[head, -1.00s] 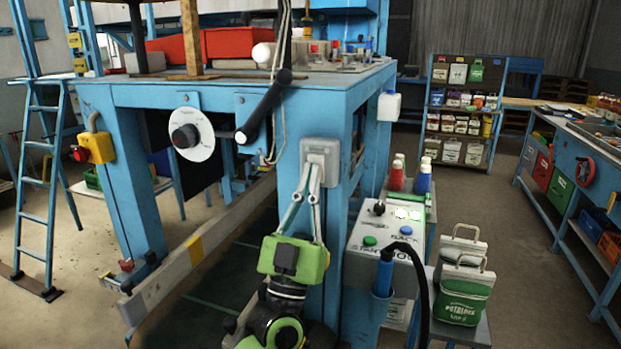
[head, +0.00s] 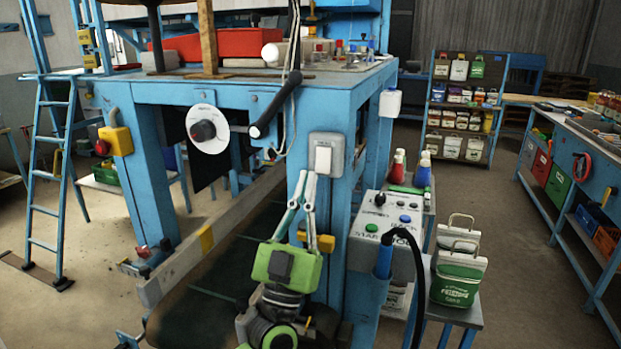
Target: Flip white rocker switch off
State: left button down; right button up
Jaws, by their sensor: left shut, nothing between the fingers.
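The white rocker switch (head: 323,158) sits in a grey box (head: 337,146) on the blue post of the machine frame, in the middle of the head view. Its rocker is in plain sight; I cannot tell from here which way it is tipped. My left gripper (head: 309,177) is green and white and points up, with its fingertips together and empty. The fingertips are at the lower left of the switch in the picture, and whether they touch the box is not clear. My right gripper is not in view.
A control box (head: 388,228) with several buttons and a black cable stands right of the post. Two small sacks (head: 457,270) stand on a side table. A black-handled lever (head: 274,105) and a white dial (head: 207,129) are left of the switch. Open floor lies at the right.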

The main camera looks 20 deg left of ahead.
pick_arm(q)
jog(key=b+v, duration=0.2)
jog(key=v, duration=0.5)
jog(key=shift+s+r, duration=0.15)
jog(key=shift+r, duration=0.05)
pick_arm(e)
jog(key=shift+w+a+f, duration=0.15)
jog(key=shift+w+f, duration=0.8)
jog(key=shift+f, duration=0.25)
